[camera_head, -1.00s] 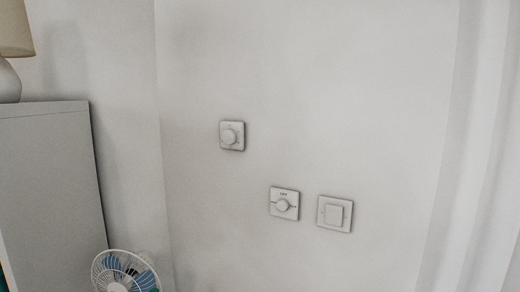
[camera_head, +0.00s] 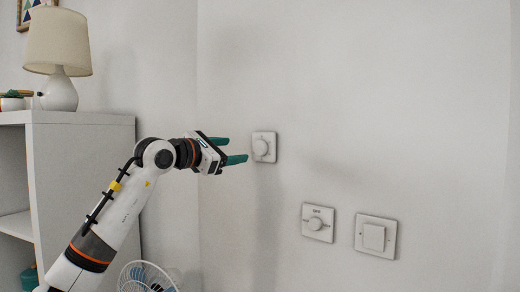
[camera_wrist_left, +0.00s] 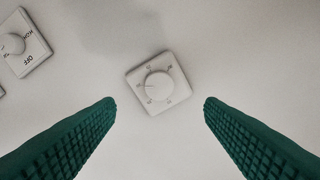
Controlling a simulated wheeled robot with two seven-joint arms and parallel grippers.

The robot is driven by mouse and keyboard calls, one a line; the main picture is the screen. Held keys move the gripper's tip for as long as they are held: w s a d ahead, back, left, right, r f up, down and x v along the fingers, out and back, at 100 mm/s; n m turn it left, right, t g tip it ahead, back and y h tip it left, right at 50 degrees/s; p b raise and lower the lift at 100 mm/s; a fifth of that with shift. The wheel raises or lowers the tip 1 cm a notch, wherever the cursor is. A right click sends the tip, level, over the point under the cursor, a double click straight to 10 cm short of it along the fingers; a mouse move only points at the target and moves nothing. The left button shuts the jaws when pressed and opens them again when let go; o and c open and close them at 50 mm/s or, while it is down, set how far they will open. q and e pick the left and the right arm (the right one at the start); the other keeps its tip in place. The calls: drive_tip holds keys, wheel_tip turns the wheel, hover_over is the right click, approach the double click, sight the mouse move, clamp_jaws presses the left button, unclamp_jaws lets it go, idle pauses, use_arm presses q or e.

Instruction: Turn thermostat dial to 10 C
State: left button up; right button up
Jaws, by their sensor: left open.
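Three white square fittings are on the wall. The upper one (camera_head: 264,147) has a round dial with small marks around it. It also shows in the left wrist view (camera_wrist_left: 159,85), ahead of and between the green fingers, tilted in the picture; its marks are too small to read surely. My left gripper (camera_head: 238,150) is open and empty, just left of this upper dial and apart from it. Its open fingers also show in the left wrist view (camera_wrist_left: 160,103). My right gripper is not in view.
A lower dial plate (camera_head: 318,222) and a rocker switch (camera_head: 376,236) are below right on the wall. A grey-white cabinet (camera_head: 85,170) with a lamp (camera_head: 58,60) stands at left, with a fan (camera_head: 146,277) below. The wall to the right is clear.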

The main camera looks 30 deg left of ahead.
sight(259, 149)
use_arm(q)
drive_tip(key=w, duration=0.2)
drive_tip(key=w+d+p, duration=0.1)
drive_tip(key=w, duration=0.2)
drive_tip(key=w+p, duration=0.1)
drive_tip(key=w, duration=0.1)
drive_tip(key=shift+w+d+r, duration=0.1)
drive_tip(key=shift+w+d, duration=0.05)
drive_tip(key=shift+w, duration=0.2)
drive_tip(key=shift+w+d, duration=0.1)
drive_tip(key=shift+w, duration=0.5)
drive_tip(key=c, duration=1)
